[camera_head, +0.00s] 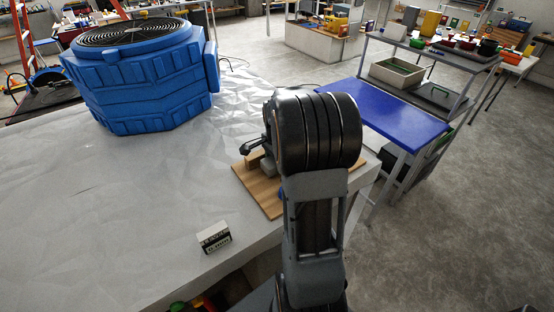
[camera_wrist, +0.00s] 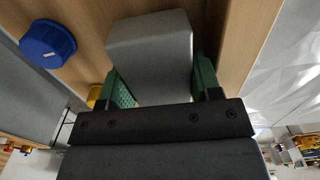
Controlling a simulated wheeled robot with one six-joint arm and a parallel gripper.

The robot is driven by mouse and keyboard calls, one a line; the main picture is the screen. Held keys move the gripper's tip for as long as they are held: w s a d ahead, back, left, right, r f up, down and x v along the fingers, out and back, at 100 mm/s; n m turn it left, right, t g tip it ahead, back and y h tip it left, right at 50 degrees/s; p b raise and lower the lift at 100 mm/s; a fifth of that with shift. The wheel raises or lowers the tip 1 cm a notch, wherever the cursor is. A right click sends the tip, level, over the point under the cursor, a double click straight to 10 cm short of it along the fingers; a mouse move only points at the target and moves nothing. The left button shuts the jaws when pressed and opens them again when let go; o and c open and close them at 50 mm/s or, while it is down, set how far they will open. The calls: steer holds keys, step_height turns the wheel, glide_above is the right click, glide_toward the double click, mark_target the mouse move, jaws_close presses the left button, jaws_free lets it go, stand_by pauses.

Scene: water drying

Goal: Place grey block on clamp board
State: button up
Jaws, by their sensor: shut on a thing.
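The grey block (camera_wrist: 150,45) sits between the green-padded fingers of my gripper (camera_wrist: 159,76) in the wrist view. My gripper is shut on it. The block is over the wooden clamp board (camera_wrist: 92,20); whether it touches the board cannot be told. In the head view the wooden board (camera_head: 262,197) lies near the right end of the white table, with a dark clamp (camera_head: 253,149) at its back left.
A blue knob (camera_wrist: 47,43) is left of the block in the wrist view. A big blue fan unit (camera_head: 140,80) stands at the table's back left. A small white-and-black box (camera_head: 214,238) lies near the front edge. A blue-topped table (camera_head: 385,112) stands behind. The table's middle is clear.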

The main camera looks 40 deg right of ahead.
steer(key=shift+f+b, duration=0.4)
steer(key=shift+f, duration=0.25)
stand_by(0.4)
steer(key=o, duration=1.1)
steer(key=shift+r, duration=0.15)
steer(key=shift+o, duration=0.2)
steer(key=shift+r, duration=0.15)
steer(key=shift+w+d+r, duration=0.1)
steer(key=shift+r, duration=0.2)
step_height(320, 180, up, 13)
steer(key=shift+s+f, duration=0.15)
steer(key=shift+s, duration=0.1)
